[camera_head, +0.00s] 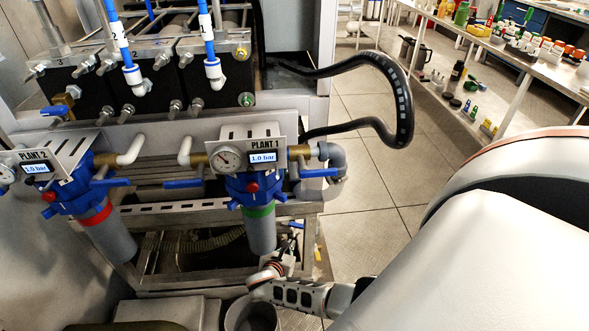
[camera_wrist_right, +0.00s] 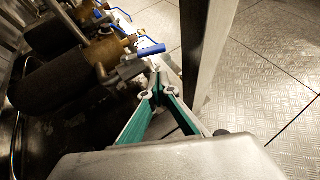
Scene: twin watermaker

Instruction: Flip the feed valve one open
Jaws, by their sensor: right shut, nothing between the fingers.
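My right gripper (camera_head: 287,258) is low in the head view, below and right of the PLANT 1 filter. In the right wrist view its green-lined fingers (camera_wrist_right: 156,92) converge at the tips, shut and empty. A blue lever (camera_wrist_right: 151,50) lies just beyond the fingertips there, on a grey valve body; I cannot tell whether they touch. No label on it can be read, so I cannot confirm it is feed valve one. In the head view a small blue handle (camera_head: 294,225) shows just above the gripper. My left gripper is not in view.
The PLANT 1 filter (camera_head: 260,232) and PLANT 2 filter (camera_head: 111,238) hang from the frame, with blue levers beside them. In the wrist view a dark upright post (camera_wrist_right: 205,55) stands close right of the fingers. Open floor (camera_head: 375,180) lies to the right.

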